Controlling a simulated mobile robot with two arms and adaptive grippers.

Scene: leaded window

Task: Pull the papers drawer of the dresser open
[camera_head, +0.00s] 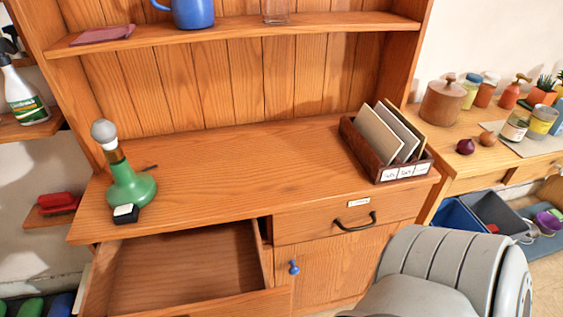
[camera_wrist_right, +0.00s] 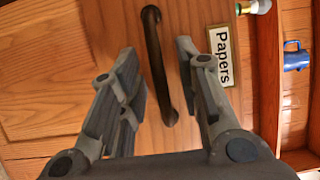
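The papers drawer (camera_head: 300,228) is the dresser's upper right drawer, shut flush in the head view, with a dark bow handle (camera_head: 355,222). Its small label cannot be read there. In the right wrist view the label (camera_wrist_right: 221,56) reads "Papers", and the dark handle (camera_wrist_right: 157,65) runs between the fingers of my right gripper (camera_wrist_right: 158,58). Those fingers are open, one on each side of the handle; I cannot tell whether either touches it. In the head view my grey right arm fills the lower right, and the gripper is hidden. My left gripper is not in view.
The left drawer (camera_head: 190,262) stands open and looks empty. A cupboard door with a blue knob (camera_head: 293,267) is below the papers drawer. On the dresser top are a card box (camera_head: 362,160), a green lamp (camera_head: 130,187) and a small dark-and-white block (camera_head: 125,214).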

